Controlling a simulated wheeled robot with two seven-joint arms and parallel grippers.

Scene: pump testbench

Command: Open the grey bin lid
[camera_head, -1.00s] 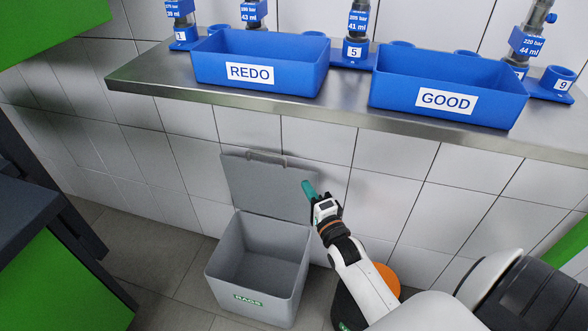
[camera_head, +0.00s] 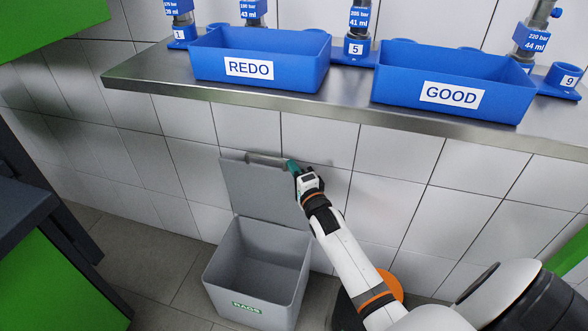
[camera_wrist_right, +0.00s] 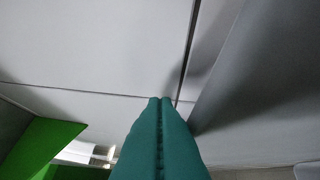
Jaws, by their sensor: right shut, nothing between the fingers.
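The grey bin (camera_head: 258,265) with a green RAGS label stands on the floor below the bench and looks empty inside. Its grey lid (camera_head: 258,190) stands raised at the back of the bin, near the tiled wall. My right gripper (camera_head: 291,165) is at the upper right corner of the lid; I cannot tell whether it touches it. In the right wrist view its teal fingers (camera_wrist_right: 160,101) are closed together with nothing between them, and a grey panel, likely the lid (camera_wrist_right: 260,80), is close on the right. My left gripper is not in view.
A steel bench (camera_head: 150,88) above carries a blue REDO bin (camera_head: 285,70), a blue GOOD bin (camera_head: 400,88) and several pump stands. A dark bin with an orange rim (camera_head: 390,285) stands right of the grey bin, partly behind my arm.

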